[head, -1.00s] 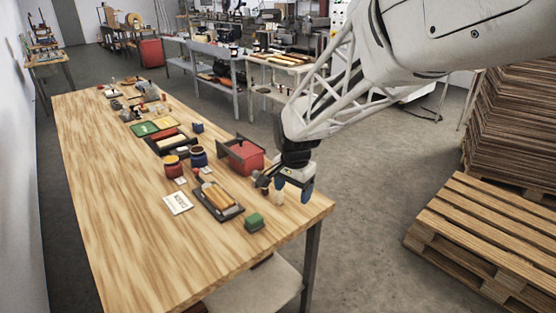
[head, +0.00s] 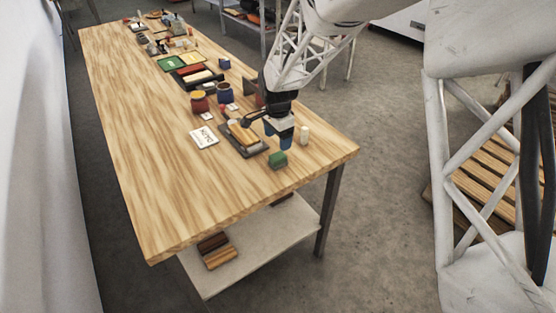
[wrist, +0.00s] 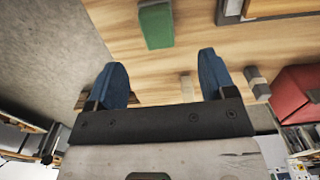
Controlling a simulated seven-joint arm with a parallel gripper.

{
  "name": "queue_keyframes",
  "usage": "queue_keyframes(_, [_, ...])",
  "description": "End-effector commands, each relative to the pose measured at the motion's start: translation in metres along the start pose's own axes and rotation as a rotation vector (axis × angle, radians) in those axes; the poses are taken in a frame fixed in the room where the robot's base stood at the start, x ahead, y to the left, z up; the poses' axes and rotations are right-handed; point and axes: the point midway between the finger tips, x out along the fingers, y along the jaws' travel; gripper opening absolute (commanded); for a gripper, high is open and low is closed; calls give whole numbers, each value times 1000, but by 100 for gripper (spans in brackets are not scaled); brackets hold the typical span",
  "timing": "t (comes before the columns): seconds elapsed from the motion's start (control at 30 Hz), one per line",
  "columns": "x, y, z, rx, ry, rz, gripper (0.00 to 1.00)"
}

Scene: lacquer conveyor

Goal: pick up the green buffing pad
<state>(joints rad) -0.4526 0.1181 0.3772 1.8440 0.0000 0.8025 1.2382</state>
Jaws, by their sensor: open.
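The green buffing pad (head: 278,160) is a small block on the wooden table, near its front right corner and beside a dark tray. In the wrist view the green pad (wrist: 156,27) lies beyond my fingertips, roughly centred between them. My gripper (head: 279,137) is just behind the pad in the head view, with its blue fingers pointing down. In the wrist view my gripper (wrist: 160,70) is open, with nothing between its fingers. The pad appears apart from both fingers.
The dark tray (head: 256,153) holds a yellow-brown item, left of the pad. A pale cylinder (head: 304,135) stands right of my gripper. A white card (head: 203,138), a red jar (head: 199,102) and a blue jar (head: 225,93) stand farther left. The table's front left is clear.

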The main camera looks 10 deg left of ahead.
Motion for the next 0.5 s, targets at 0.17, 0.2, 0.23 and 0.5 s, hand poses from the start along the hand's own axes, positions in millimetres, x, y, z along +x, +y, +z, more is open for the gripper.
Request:
queue_keyframes(0.17, [4, 0, 0, 0, 0, 1, 77])
queue_keyframes(0.2, [7, 0, 0, 0, 0, 1, 77])
queue_keyframes(0.23, [9, 0, 0, 0, 0, 1, 77])
queue_keyframes(0.5, [25, 0, 0, 0, 0, 0, 77])
